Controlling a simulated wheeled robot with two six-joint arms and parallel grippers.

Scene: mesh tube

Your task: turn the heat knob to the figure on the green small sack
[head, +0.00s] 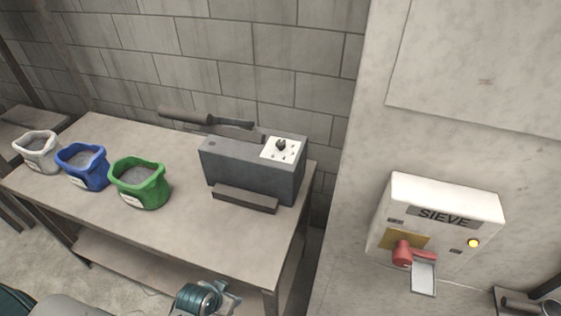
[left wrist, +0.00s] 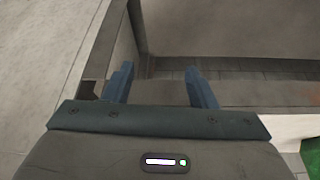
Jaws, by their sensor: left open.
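The green small sack (head: 140,185) stands open on the table, grey stuff inside, with a white label low on its front; the figure is too small to read. The heat knob (head: 281,145) is a black knob on a white dial plate (head: 292,152) with small dark marks, on top of a dark grey box (head: 250,175) at the table's right end. My left gripper (head: 228,296) is low at the bottom, in front of the table and well away from the knob. In the left wrist view its two blue fingers (left wrist: 160,75) are apart and empty. My right gripper is not in view.
A blue sack (head: 83,165) and a white sack (head: 38,150) stand left of the green one. A SIEVE switch box (head: 440,225) with a red lever and lit yellow lamp is right. The table front (head: 165,228) is clear.

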